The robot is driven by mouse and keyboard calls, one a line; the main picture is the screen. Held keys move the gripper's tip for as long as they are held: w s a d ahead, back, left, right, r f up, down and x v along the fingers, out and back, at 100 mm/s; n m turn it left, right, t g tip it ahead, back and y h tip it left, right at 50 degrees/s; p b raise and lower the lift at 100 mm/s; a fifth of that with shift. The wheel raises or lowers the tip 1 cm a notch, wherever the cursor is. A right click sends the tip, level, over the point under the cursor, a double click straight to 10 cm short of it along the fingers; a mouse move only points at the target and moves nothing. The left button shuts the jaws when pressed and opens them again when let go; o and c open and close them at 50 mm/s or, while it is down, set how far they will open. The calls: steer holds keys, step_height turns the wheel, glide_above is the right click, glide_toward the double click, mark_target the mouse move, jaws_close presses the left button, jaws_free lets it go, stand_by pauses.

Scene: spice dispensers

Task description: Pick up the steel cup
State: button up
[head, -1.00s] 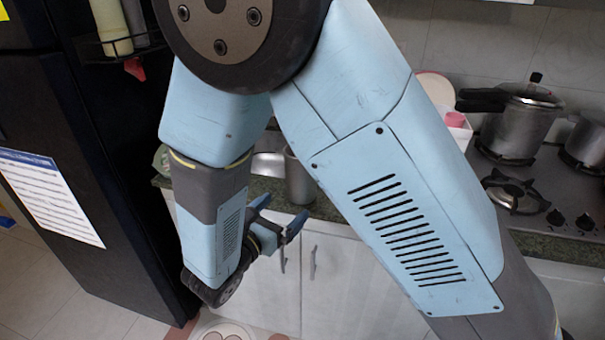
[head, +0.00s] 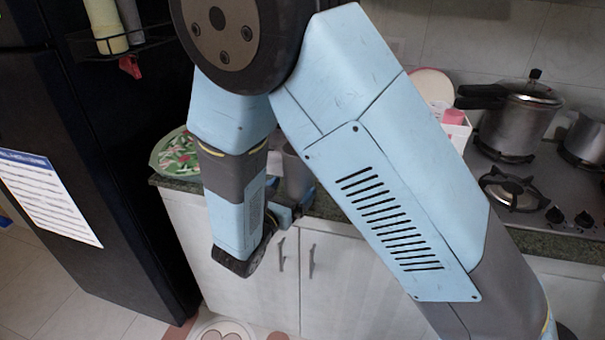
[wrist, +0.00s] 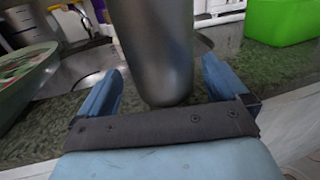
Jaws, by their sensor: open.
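The steel cup (wrist: 157,50) is a tall grey metal cylinder in the wrist view, standing on the dark green counter. My gripper (wrist: 160,90) is open, with one blue finger on each side of the cup's lower part and gaps showing between the fingers and the cup. The cup's top is cut off by the wrist view's edge. In the head view the cup (head: 297,175) shows only partly between my arm links, and my gripper (head: 290,207) is at the counter's front edge, partly hidden behind my wrist.
A green patterned tray (head: 178,152) lies left of the cup. A steel sink (wrist: 85,68) is behind it. A bright green container (wrist: 282,22) stands at the right in the wrist view. A pressure cooker (head: 517,120) is on the stove at right.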

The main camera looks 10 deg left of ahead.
steer(key=shift+r+x, duration=0.15)
steer(key=shift+x, duration=1.05)
steer(key=shift+r+x, duration=0.1)
steer(key=shift+x, duration=1.05)
steer(key=shift+c, duration=0.5)
steer(key=c, duration=1.1)
